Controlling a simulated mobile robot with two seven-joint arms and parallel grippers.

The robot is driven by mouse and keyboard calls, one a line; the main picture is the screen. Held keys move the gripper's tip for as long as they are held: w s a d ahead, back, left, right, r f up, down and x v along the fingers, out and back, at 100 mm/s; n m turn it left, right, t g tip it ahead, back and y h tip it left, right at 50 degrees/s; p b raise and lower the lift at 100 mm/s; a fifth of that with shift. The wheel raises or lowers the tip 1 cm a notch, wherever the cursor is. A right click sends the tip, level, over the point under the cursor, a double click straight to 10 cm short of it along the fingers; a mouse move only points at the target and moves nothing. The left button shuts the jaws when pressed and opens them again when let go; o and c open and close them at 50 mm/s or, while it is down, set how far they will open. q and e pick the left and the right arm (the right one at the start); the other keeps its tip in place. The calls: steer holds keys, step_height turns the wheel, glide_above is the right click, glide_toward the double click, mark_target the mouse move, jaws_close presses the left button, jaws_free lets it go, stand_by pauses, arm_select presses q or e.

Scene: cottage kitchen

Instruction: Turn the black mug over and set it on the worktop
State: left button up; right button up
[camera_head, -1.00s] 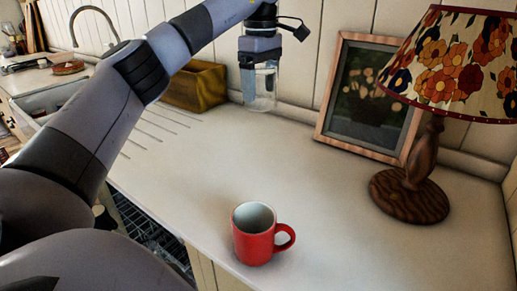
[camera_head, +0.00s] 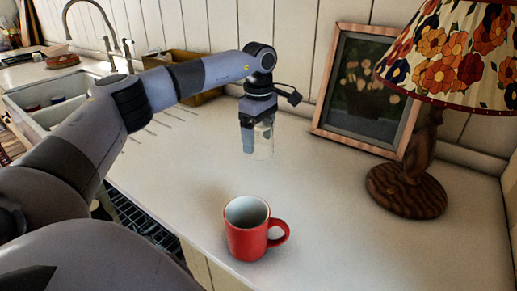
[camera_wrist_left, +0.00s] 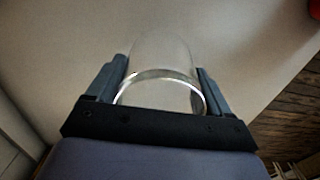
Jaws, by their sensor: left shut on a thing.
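No black mug shows. A red mug (camera_head: 246,232) stands upright on the white worktop (camera_head: 330,220), its handle to the right and its pale inside showing. My left gripper (camera_head: 257,138) is shut on a clear glass (camera_head: 265,143), behind the red mug and pointing down. In the left wrist view the glass (camera_wrist_left: 160,52) sits between the two fingers of the gripper (camera_wrist_left: 155,85). I cannot tell for certain which way up the glass is, nor whether it touches the worktop. My right gripper is not in view.
A framed picture (camera_head: 362,95) leans on the back wall. A lamp with a flowered shade (camera_head: 460,55) and wooden base (camera_head: 407,190) stands at right. A yellow-brown box (camera_head: 180,62) and a sink (camera_head: 45,100) are at left. The worktop's middle is clear.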

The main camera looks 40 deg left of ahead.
arm_select(q)
steer(key=shift+f, duration=2.05)
steer(key=shift+f, duration=0.1)
steer(key=o, duration=1.1)
steer(key=shift+o, duration=0.2)
